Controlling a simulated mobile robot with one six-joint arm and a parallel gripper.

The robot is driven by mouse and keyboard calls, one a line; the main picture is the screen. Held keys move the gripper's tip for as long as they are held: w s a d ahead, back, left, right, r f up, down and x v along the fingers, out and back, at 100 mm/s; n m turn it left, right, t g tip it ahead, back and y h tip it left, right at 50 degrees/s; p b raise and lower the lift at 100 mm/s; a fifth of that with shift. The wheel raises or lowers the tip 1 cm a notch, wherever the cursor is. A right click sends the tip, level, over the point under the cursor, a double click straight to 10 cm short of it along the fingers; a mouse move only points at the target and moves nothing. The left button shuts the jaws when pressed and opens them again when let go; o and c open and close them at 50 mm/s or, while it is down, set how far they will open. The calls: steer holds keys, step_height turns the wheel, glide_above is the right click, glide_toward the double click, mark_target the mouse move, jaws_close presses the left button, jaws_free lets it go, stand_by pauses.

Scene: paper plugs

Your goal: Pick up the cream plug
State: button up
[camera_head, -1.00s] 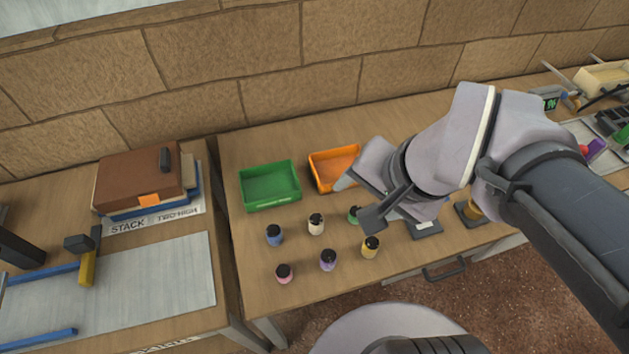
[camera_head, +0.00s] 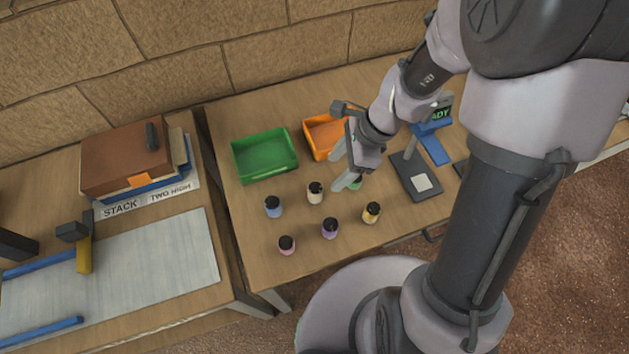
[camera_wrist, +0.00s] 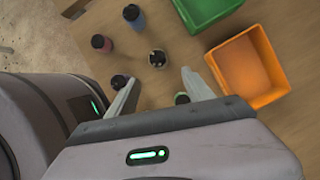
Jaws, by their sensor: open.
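The cream plug (camera_head: 315,194) is a small upright cylinder with a black top, standing on the wooden table in the back row of plugs. In the wrist view the cream plug (camera_wrist: 157,60) is seen from above, its black top just beyond the fingertips. My gripper (camera_head: 341,167) is open and empty, above the table and to the right of the cream plug in the head view. In the wrist view my gripper (camera_wrist: 160,76) has its two fingers spread, with the cream plug ahead of the gap, apart from both.
A blue plug (camera_head: 273,206) stands left of the cream one; a green plug (camera_head: 355,184) is partly hidden by my gripper. Pink (camera_head: 287,245), purple (camera_head: 329,228) and yellow (camera_head: 371,212) plugs stand in front. A green tray (camera_head: 264,174) and an orange tray (camera_head: 312,143) lie behind.

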mark_target(317, 188)
steer(key=b+x, duration=0.1)
steer(key=x, duration=0.2)
steer(key=shift+a+f, duration=0.1)
steer(key=shift+f, duration=0.25)
steer(key=b+x, duration=0.2)
steer(key=a+b+x, duration=0.1)
steer(key=x, duration=0.2)
steer(key=shift+a+f+b, duration=0.1)
steer(key=shift+a+b, duration=0.05)
steer(key=shift+b, duration=0.2)
steer(key=shift+r, duration=0.2)
steer(key=shift+c, duration=0.2)
jaws_close()
